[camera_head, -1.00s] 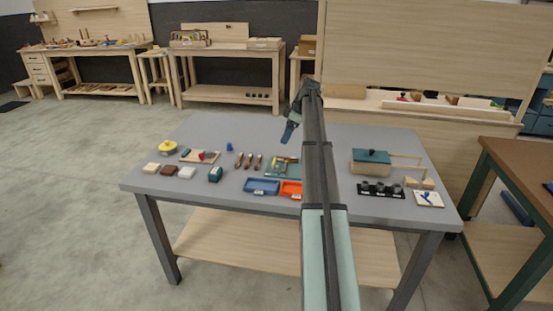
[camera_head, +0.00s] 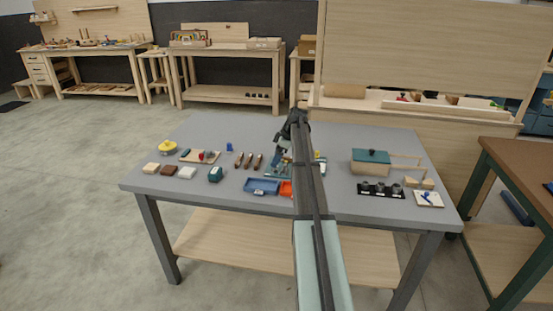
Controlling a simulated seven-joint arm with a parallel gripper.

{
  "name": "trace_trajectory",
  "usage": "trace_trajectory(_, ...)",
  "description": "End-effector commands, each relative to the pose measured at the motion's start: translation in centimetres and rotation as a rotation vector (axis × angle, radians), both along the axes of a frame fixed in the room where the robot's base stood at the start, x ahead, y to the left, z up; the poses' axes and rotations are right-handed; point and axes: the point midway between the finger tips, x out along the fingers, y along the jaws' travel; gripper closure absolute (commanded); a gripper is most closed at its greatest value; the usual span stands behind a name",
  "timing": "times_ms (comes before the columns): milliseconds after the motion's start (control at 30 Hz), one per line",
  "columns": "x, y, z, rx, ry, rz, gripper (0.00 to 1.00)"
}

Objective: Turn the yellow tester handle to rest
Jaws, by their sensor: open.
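A teal fixture board (camera_head: 270,174) lies near the middle of the grey table, largely hidden behind my arm. A small yellow part (camera_head: 318,154) shows just right of my arm by this board. It may be the tester handle, but it is too small and covered to tell its angle. My gripper (camera_head: 282,158) is open and points down over the left part of the board. Its fingertips are small and dark, and I cannot tell whether they touch anything.
A box with a green lid (camera_head: 371,161) and a black rack (camera_head: 381,190) stand right. A yellow round thing (camera_head: 168,147) sits far left.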

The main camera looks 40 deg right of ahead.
Motion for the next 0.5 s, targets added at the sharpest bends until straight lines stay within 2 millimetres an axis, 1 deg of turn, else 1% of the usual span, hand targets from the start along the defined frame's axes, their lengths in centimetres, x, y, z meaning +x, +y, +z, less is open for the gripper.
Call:
trace_trajectory(33, 0.11, 0.14, -0.42, 0.001, 0.001, 0.000, 0.11)
trace_trajectory(167, 0.26, 0.29, -0.92, 0.000, 0.000, 0.000, 0.11)
trace_trajectory(467, 0.31, 0.31, -1.02, 0.000, 0.000, 0.000, 0.11)
trace_trajectory(500, 0.31, 0.31, -1.01, 0.000, 0.000, 0.000, 0.14)
